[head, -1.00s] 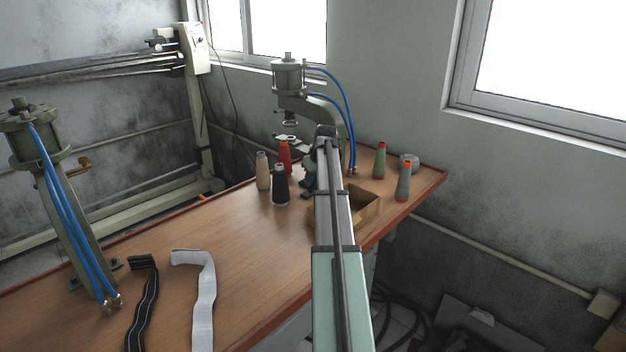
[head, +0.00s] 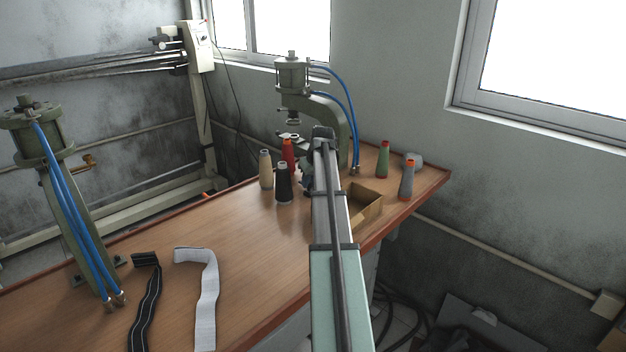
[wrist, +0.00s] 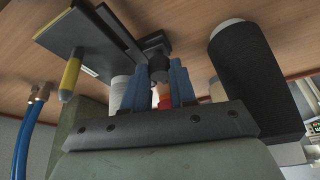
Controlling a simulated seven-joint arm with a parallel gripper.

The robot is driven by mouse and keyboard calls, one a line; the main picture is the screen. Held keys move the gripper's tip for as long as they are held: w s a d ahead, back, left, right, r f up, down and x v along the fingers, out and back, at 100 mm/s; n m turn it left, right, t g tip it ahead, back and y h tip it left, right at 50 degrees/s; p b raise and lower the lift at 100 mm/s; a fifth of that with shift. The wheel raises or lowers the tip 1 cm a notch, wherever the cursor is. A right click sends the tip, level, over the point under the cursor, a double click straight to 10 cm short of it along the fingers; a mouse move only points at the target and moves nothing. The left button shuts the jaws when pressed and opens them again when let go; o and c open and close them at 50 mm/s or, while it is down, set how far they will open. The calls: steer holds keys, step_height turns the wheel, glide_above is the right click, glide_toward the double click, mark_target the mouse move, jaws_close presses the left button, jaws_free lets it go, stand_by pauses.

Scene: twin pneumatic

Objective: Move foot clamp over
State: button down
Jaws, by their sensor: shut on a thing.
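My gripper (wrist: 157,92) is shut, its blue fingers closed on a dark part with a round knob, which I take to be the foot clamp (wrist: 156,68). In the wrist view the clamp's black arms reach up and sideways from the fingertips, beside a thin dark plate (wrist: 68,38). I cannot tell whether the clamp touches the table. In the head view my arm hides most of the gripper and clamp, in front of the right green press (head: 337,112).
A black spool (head: 283,184) stands close to my gripper, and it fills the right side of the wrist view (wrist: 252,75). Beige (head: 265,170) and red (head: 289,157) spools stand nearby. An open cardboard box (head: 368,207) sits right of my arm. The table's middle is clear.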

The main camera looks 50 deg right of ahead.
steer(key=c, duration=0.9)
jaws_free()
steer(key=shift+r, duration=0.1)
steer(key=v, duration=1.3)
steer(key=shift+s+r, duration=0.2)
steer(key=shift+r, duration=0.05)
